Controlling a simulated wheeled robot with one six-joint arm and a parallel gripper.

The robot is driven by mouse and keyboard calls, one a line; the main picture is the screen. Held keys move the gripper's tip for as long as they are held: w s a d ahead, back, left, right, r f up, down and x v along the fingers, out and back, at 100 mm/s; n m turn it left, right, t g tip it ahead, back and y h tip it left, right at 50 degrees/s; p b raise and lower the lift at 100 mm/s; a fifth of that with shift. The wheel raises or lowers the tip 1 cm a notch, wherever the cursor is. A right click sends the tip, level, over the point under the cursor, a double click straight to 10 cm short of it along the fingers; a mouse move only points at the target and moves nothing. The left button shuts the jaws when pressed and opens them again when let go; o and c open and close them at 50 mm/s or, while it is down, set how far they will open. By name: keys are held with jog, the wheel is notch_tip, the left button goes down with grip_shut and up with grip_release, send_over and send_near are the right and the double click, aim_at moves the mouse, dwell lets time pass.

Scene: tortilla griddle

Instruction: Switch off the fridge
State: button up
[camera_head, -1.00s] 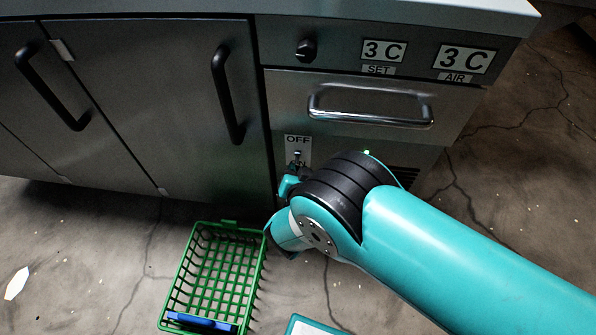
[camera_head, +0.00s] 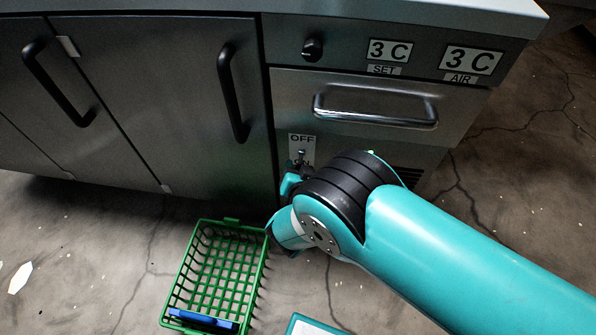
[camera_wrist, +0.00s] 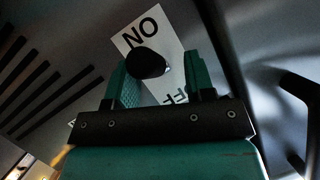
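The fridge is a steel cabinet with a switch plate (camera_head: 302,141) low on its front, below the drawer handle. OFF is at its upper end in the head view. In the wrist view the plate (camera_wrist: 176,82) appears upside down, with ON at the top and part of OFF at the bottom. The black switch knob (camera_wrist: 148,63) stands out between my gripper's (camera_wrist: 160,78) two teal fingers, which are apart on either side of it. I cannot tell whether either finger touches it. In the head view my gripper (camera_head: 296,177) is mostly hidden by my wrist.
A round dial (camera_head: 313,48), two 3 C displays (camera_head: 390,51) and a drawer handle (camera_head: 375,110) are above the switch. A green basket (camera_head: 192,255) with a blue item (camera_head: 203,320) stands on the floor at left. A dark vent grille (camera_wrist: 45,85) is beside the plate.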

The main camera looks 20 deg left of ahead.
jog(key=p+v, duration=0.4)
jog(key=v, duration=1.3)
jog(key=shift+s, duration=0.2)
